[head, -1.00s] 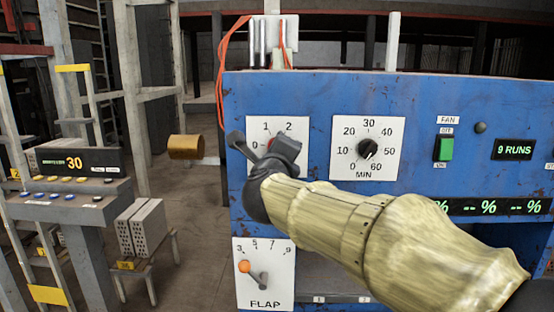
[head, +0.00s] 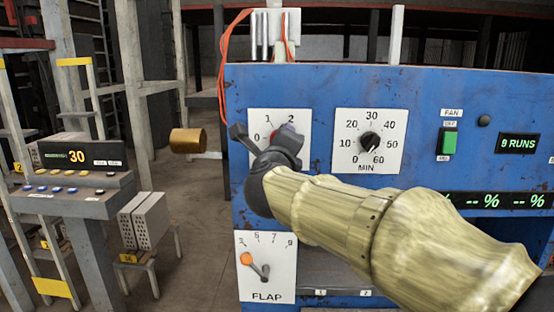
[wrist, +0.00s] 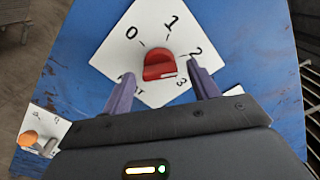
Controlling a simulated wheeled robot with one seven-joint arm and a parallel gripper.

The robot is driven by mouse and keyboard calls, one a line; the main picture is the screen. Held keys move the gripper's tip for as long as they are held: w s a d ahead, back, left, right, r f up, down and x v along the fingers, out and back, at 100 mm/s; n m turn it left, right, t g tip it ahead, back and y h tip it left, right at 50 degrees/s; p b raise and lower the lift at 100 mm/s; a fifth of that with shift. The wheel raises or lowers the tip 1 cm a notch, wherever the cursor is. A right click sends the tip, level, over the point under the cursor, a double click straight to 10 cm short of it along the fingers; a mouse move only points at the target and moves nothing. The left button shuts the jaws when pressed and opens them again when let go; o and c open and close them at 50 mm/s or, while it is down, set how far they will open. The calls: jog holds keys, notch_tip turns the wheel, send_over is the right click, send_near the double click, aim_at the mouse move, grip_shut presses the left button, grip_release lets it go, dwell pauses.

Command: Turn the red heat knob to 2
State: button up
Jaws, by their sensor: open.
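The red heat knob (wrist: 160,66) sits on a white dial plate (wrist: 135,38) with 0, 1, 2 and 3 printed around it. A pale line shows on the knob's lower edge; I cannot tell which number the knob points to. My gripper (wrist: 160,72) is open, with one purple-grey finger on each side of the knob. Gaps show between knob and fingers; contact is not visible. The dial plate (head: 297,122) is partly hidden there too.
The blue panel (head: 322,100) also carries a MIN timer dial (head: 370,143), a green fan switch (head: 447,143) and an orange-tipped FLAP lever (head: 248,259) below my gripper. A button console (head: 75,185) and a brass cylinder (head: 186,141) are to the left.

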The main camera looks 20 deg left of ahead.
jog(key=b+v, duration=0.1)
jog(key=v, duration=1.6)
jog(key=shift+w+d, duration=0.1)
